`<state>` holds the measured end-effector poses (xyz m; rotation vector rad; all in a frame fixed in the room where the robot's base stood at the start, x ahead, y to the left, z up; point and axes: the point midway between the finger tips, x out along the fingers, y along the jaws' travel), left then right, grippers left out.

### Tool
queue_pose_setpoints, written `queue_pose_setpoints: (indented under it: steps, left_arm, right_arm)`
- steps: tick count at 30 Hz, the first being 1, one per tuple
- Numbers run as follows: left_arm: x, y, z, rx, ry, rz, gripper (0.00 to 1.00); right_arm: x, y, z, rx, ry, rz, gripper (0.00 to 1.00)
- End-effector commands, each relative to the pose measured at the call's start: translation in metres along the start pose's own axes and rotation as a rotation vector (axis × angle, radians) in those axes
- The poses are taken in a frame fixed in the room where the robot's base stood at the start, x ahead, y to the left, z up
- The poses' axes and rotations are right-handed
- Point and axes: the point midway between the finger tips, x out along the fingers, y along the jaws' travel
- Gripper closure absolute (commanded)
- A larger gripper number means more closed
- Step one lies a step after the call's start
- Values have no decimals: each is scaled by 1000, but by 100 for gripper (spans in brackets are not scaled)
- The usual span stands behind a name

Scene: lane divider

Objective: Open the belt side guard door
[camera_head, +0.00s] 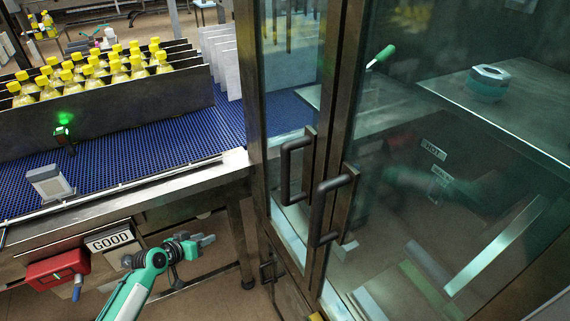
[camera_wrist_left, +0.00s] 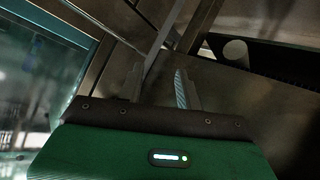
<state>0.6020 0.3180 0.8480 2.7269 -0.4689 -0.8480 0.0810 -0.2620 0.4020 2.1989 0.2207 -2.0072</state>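The guard has two framed glass doors that meet at dark metal posts. The left door (camera_head: 287,75), on the belt side, carries a dark bar handle (camera_head: 286,172). The right door (camera_head: 390,130) carries a similar handle (camera_head: 318,215). Both doors look shut. My left gripper (camera_head: 205,240) is in front of the conveyor's edge, left of and below the handles, apart from them and empty. In the left wrist view its two fingers (camera_wrist_left: 160,85) stand apart, with metal framing beyond. My right gripper is not in view.
A blue conveyor belt (camera_head: 130,155) runs on the left, with yellow-capped bottles (camera_head: 95,68) between dark lane dividers. A red box (camera_head: 58,270) and a GOOD sign (camera_head: 110,241) hang below its edge.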

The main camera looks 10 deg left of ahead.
Motion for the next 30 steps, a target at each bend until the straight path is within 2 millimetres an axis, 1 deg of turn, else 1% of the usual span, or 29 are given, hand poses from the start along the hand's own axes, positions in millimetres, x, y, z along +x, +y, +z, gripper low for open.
queue_pose_setpoints:
  steps: [1,2,3,5,6,8,9,11,12,15,16,18,21,23,25,28,30]
  left_arm:
    - [-12,18,-42,29,55,59,64]
    - [-20,31,-63,44,82,96,64]
    - [-32,48,-90,68,117,146,64]
    - [-54,76,-127,109,167,224,64]
    - [-70,96,-149,139,196,278,64]
    - [-97,128,-177,192,237,361,64]
    - [-116,149,-193,231,263,416,64]
    - [-146,180,-211,291,295,498,64]
    - [-166,201,-219,333,312,550,64]
    - [-209,243,-229,427,341,663,64]
    - [-220,254,-230,452,347,691,64]
    - [-241,272,-230,498,356,743,64]
    - [-259,288,-228,541,362,789,64]
    - [-264,293,-228,551,364,802,64]
    - [-264,298,-229,555,364,808,64]
    - [-259,306,-232,552,364,809,64]
    - [-253,314,-234,551,364,810,64]
  right_arm:
    - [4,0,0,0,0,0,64]
    - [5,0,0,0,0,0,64]
    - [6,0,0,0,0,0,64]
    - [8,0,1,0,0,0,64]
    - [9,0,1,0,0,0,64]
    - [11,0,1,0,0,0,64]
    - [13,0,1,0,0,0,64]
    - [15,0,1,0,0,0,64]
    - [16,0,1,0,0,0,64]
    - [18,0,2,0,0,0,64]
    - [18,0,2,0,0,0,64]
    - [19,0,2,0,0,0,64]
    - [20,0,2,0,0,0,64]
    - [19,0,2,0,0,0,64]
    - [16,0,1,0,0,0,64]
    - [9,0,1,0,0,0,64]
    - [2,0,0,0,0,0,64]
